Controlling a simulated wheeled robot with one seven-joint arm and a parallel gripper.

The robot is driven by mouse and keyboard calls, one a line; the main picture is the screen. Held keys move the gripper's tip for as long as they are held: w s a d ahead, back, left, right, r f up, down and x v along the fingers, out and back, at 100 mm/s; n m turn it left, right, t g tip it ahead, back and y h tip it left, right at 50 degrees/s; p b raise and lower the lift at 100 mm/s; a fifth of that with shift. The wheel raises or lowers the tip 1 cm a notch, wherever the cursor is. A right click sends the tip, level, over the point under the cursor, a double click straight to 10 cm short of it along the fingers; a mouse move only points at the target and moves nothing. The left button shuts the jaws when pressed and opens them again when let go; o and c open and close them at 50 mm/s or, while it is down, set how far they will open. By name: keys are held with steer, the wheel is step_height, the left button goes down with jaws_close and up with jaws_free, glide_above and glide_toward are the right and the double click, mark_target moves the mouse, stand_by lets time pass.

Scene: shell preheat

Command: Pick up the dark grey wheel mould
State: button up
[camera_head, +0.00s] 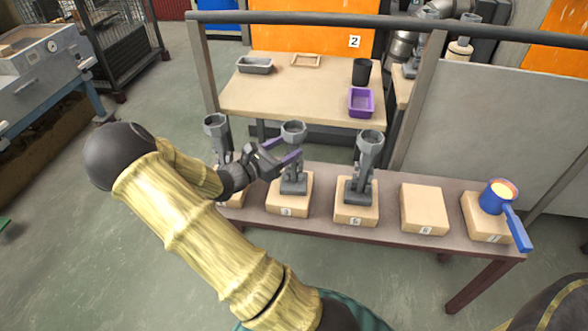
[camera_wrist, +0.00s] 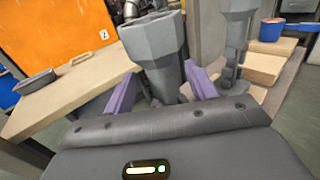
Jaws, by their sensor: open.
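Three tall dark grey moulds with cup-shaped tops stand upright on wooden blocks along the bench; I cannot tell for sure which is the wheel mould. The middle mould (camera_head: 295,183) is nearest my gripper (camera_head: 281,151). The left mould (camera_head: 217,127) and right mould (camera_head: 366,160) stand apart from it. In the wrist view, my gripper (camera_wrist: 161,88) is open, with one purple finger on each side of the middle mould (camera_wrist: 157,50). Contact is not clear. The right mould (camera_wrist: 234,35) shows beyond the right finger. The middle mould's base is hidden there.
The bench (camera_head: 400,246) also carries an empty block (camera_head: 424,209) and a blue ladle (camera_head: 499,197) with glowing contents on the end block. A rail (camera_head: 400,20) and post stand behind. A rear table (camera_head: 290,92) holds trays and a black cup (camera_head: 361,71).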

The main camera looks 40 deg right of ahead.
steer(key=d, duration=0.3)
steer(key=shift+d+b, duration=0.2)
steer(key=shift+b, duration=0.1)
jaws_close()
